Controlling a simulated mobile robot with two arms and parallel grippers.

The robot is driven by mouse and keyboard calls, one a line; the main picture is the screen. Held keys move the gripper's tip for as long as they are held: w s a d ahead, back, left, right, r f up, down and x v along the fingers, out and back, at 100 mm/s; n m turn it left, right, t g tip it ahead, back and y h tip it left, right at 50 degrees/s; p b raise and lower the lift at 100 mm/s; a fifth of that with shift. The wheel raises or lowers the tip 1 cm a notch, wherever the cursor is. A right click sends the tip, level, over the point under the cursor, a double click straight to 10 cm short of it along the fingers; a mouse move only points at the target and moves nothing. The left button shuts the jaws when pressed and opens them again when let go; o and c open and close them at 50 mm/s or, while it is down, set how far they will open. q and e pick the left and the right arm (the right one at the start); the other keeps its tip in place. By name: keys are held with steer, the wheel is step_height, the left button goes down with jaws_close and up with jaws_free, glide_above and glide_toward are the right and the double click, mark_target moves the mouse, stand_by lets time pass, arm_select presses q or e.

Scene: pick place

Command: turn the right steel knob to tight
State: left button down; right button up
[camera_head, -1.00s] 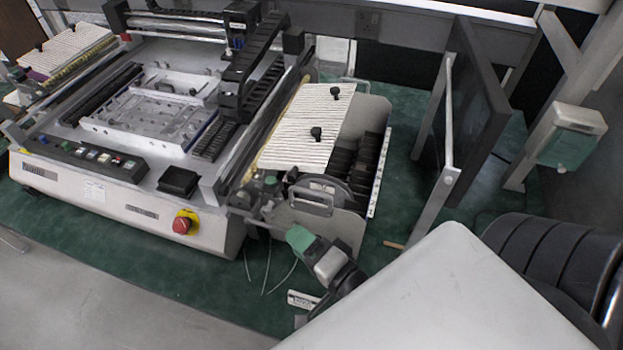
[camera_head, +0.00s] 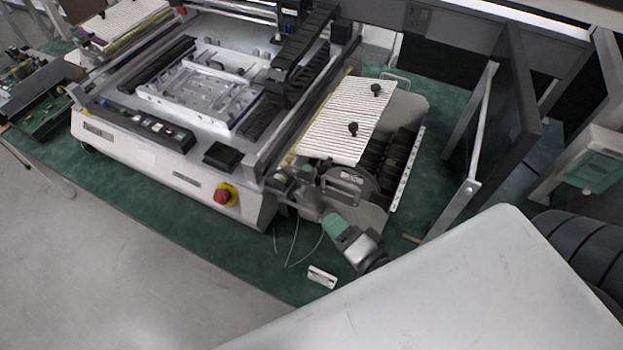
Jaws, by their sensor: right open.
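I cannot make out for sure which part is the right steel knob. Two dark knobs stand on the white ribbed panel (camera_head: 335,140) at the machine's right side: one is farther back (camera_head: 376,90), the other nearer the front (camera_head: 353,128). Small greyish round parts (camera_head: 308,171) sit at the panel's front end, too small to tell apart. My right gripper (camera_head: 335,225), green at its tip, is in front of and below these parts, close to the grey curved bracket. It is open; its fingers are small and hard to separate. My left gripper is not in view.
The white machine has a red stop button on yellow (camera_head: 224,194) at its front corner. A grey upright panel (camera_head: 500,110) on a stand rises to the right. A small white label (camera_head: 321,277) lies on the green mat.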

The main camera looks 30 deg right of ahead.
mark_target(301, 198)
steer(key=shift+n+g, duration=0.4)
steer(key=shift+g, duration=0.4)
steer(key=p+x, duration=0.2)
steer(key=x, duration=0.1)
steer(key=r+p+x, duration=0.1)
steer(key=p+x, duration=0.1)
steer(key=x, duration=0.1)
steer(key=r+p+x, duration=0.1)
steer(key=p+x, duration=0.2)
steer(key=x, duration=0.1)
steer(key=shift+w+a, duration=0.25)
steer(key=shift+w, duration=0.1)
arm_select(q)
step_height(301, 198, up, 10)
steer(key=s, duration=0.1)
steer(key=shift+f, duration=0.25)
